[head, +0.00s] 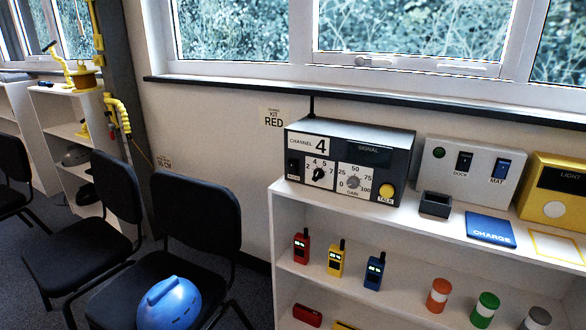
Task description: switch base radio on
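The base radio (333,137), a grey and black box with an antenna at its back left, stands on top of the white shelf. Its front shows "CHANNEL 4", a dark "SIGNAL" window (369,153), a channel knob (319,174), a gain knob (353,182) and a yellow talk button (386,190). A dark rocker switch (293,168) sits at the front's left end; its label and position are too small to read. The signal window looks unlit. Neither of my grippers is in view.
Right of the radio are a grey switch panel (475,155), a small dark box (435,204), a blue charge pad (490,228) and a yellow light unit (555,190). Handheld radios (335,260) stand below. Black chairs (198,215), one with a blue helmet (168,303), are left.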

